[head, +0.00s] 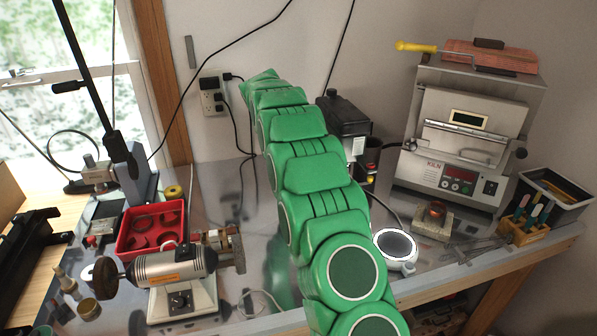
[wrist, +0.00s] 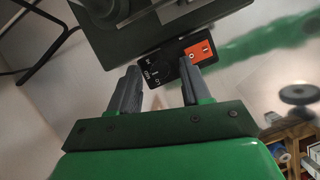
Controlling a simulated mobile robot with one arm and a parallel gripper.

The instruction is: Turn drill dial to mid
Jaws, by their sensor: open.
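In the wrist view, a small black control panel (wrist: 162,74) with white lettering is fixed to a dark machine (wrist: 120,45). The lettering appears to read LO, MID and HI; a dark dial on it is hard to make out, and I cannot tell its setting. An orange rocker switch (wrist: 197,54) sits beside it. My gripper (wrist: 161,69) is open, its grey fingers apart on either side of the lettered part, with nothing held. Contact is unclear. In the head view, my green arm hides the gripper; a black machine (head: 345,117), perhaps the drill, stands right of the arm.
The metal bench (head: 262,308) carries a red tray (head: 152,228) and a polishing motor (head: 176,268) at left. A kiln (head: 460,140), a round white device (head: 395,247) and a tool block (head: 523,228) stand at right. Black cables hang near the wall outlet (head: 211,96).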

